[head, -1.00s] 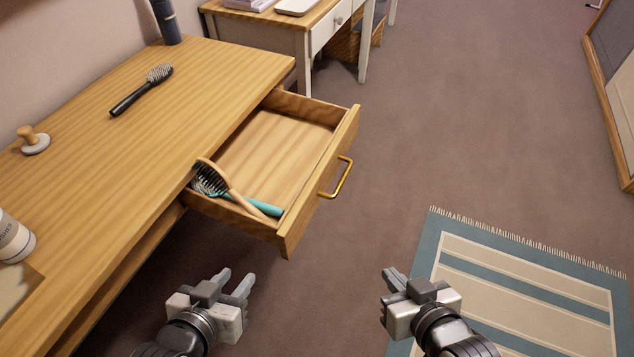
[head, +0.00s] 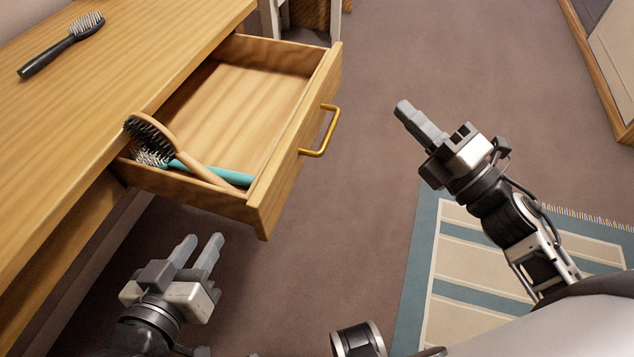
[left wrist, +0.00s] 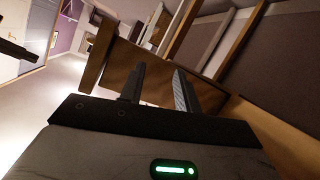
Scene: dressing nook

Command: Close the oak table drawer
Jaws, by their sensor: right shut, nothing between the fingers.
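The oak table (head: 95,105) stands at the left in the head view. Its drawer (head: 228,105) is pulled well out, with a brass handle (head: 322,131) on its front. A wooden hairbrush (head: 184,158) and a teal brush (head: 222,174) lie in its near end. The wooden brush's head rises at the rim beside the table edge. My left gripper (head: 199,248) is open and empty, below and in front of the drawer's near side. My right gripper (head: 408,113) is shut and empty, to the right of the handle and apart from it.
A black hairbrush (head: 62,45) lies on the tabletop. A striped rug (head: 465,270) covers the floor at lower right. A pale-legged table (head: 272,20) stands behind the drawer. The floor (head: 385,60) right of the drawer front is clear.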

